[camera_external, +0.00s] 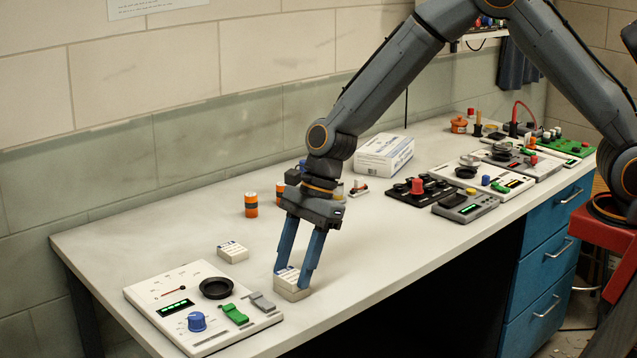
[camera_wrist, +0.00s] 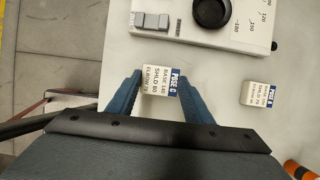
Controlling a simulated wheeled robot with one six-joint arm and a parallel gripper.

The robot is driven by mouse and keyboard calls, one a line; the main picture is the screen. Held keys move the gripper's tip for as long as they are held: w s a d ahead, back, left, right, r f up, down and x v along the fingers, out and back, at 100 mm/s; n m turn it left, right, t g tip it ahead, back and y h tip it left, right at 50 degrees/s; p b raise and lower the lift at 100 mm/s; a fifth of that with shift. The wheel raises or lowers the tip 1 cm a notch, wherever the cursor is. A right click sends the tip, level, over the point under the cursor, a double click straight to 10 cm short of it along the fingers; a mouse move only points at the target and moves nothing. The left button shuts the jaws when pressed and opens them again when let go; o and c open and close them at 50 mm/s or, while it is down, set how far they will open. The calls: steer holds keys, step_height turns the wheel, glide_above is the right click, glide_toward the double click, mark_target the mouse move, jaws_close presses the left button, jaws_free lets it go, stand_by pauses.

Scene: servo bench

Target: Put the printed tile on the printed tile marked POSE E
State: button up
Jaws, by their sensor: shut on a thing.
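My gripper (camera_external: 293,277) is shut on a small white printed tile (camera_external: 287,274) with a blue band, near the front edge of the bench. In the wrist view, the tile (camera_wrist: 159,80) sits between my two blue fingers (camera_wrist: 160,84); its band seems to read POSE C, but the last letter is unclear. A pale block (camera_external: 294,295) shows low under the held tile, seemingly another tile; whether they touch I cannot tell. A second printed tile (camera_external: 233,252) lies flat and apart, farther back to the left. It also shows in the wrist view (camera_wrist: 259,94), its letter too small to read.
A white control panel (camera_external: 165,284) with a blue knob, black dish and switches lies left of my gripper. Orange batteries (camera_external: 251,205) stand behind. A white box (camera_external: 384,155) and more panels (camera_external: 416,190) are to the right. Bare bench surrounds the tiles.

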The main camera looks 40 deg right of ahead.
steer(key=o, duration=1)
steer(key=b+v, duration=0.2)
steer(key=v, duration=1)
steer(key=shift+r, duration=0.15)
steer(key=shift+d, duration=0.2)
steer(key=s+d+f+n+t+h, duration=0.1)
steer(key=s+d+f+n+h, duration=0.35)
steer(key=d, duration=1.05)
steer(key=s+d+f+n+y, duration=0.15)
steer(key=d+n, duration=0.55)
steer(key=d, duration=0.7)
steer(key=s+d+n, duration=0.2)
steer(key=d, duration=0.1)
steer(key=s+d+f+n+h, duration=0.1)
steer(key=s+d+n, duration=0.1)
steer(key=s+d, duration=0.1)
steer(key=s+d+n, duration=0.2)
steer(key=s+d, duration=0.1)
steer(key=shift+d+f+n, duration=0.15)
steer(key=shift+n, duration=0.1)
